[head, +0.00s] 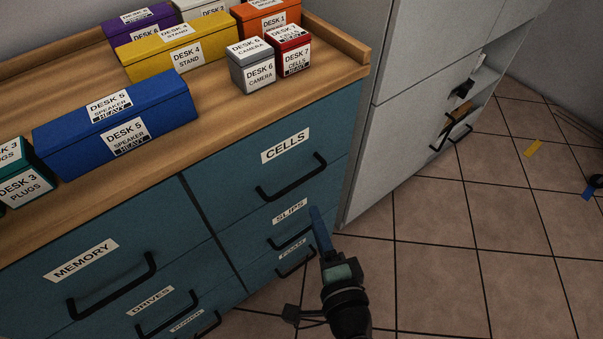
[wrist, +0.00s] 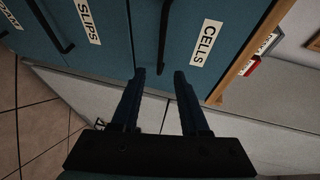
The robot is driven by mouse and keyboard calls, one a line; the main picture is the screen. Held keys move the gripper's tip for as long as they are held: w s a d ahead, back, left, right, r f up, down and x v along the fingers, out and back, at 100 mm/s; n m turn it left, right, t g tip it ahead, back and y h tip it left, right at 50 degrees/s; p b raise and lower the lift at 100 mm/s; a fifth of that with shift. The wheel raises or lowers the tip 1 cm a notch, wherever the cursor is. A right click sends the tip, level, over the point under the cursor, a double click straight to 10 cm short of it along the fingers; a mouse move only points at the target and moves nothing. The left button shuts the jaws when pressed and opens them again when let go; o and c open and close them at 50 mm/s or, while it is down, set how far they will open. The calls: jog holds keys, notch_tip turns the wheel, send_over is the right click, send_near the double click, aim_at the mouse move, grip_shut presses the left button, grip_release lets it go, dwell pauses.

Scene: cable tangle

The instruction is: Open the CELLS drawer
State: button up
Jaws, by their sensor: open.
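The CELLS drawer (head: 315,170) is the top right drawer of a blue cabinet, and it is shut. Its black bar handle (head: 292,190) runs across its front below a white CELLS label. My gripper (head: 316,212) is in front of the cabinet, just below and right of the handle's right end. In the wrist view the drawer (wrist: 185,15) appears turned sideways, and its handle (wrist: 164,35) points down toward the gap between my fingertips (wrist: 160,74). The fingers are apart with nothing held. I cannot tell whether they touch the handle.
The SLIPS drawer (head: 262,228) and MEMORY drawer (head: 110,262) are shut. Labelled boxes, including a blue DESK 5 box (head: 75,130), stand on the wooden top (head: 215,115). A grey cabinet (head: 410,90) stands to the right. The tiled floor (head: 480,240) at right is mostly clear.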

aim_at(301, 179)
jog(key=b+x, duration=0.1)
jog(key=x, duration=1.1)
jog(key=shift+w, duration=0.2)
grip_shut()
dwell(0.9)
